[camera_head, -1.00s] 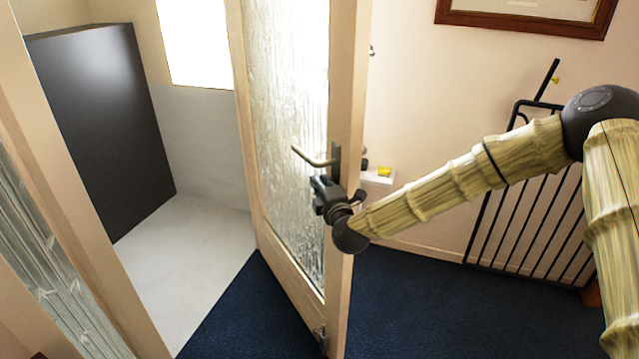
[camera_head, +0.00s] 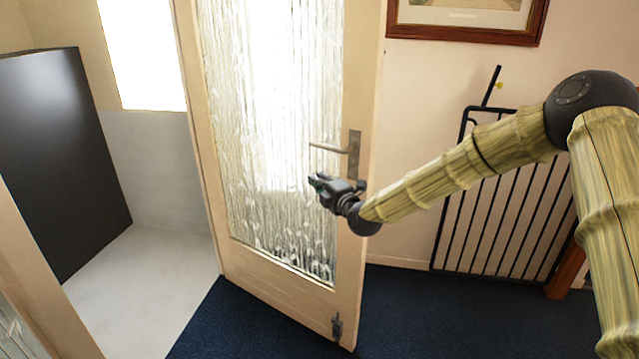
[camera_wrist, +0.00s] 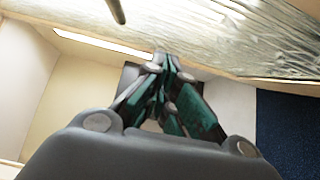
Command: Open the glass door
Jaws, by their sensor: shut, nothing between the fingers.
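The glass door (camera_head: 290,200) has a pale wooden frame and a rippled glass pane. It stands ajar, swung away from the frame at the left. Its metal lever handle (camera_head: 335,148) is on the right stile. My gripper (camera_head: 318,183) is shut and empty, just below the handle and in front of the pane's lower right part. I cannot tell whether it touches the door. In the wrist view the closed fingers (camera_wrist: 165,75) point towards the rippled glass (camera_wrist: 210,35), and a dark bar, likely the handle (camera_wrist: 116,10), shows at the top.
A dark panel (camera_head: 55,160) stands at the left beyond the doorway, over a pale floor (camera_head: 150,290). A black metal gate (camera_head: 500,220) leans at the right wall. A framed picture (camera_head: 465,35) hangs above. Blue carpet (camera_head: 430,315) lies clear in front.

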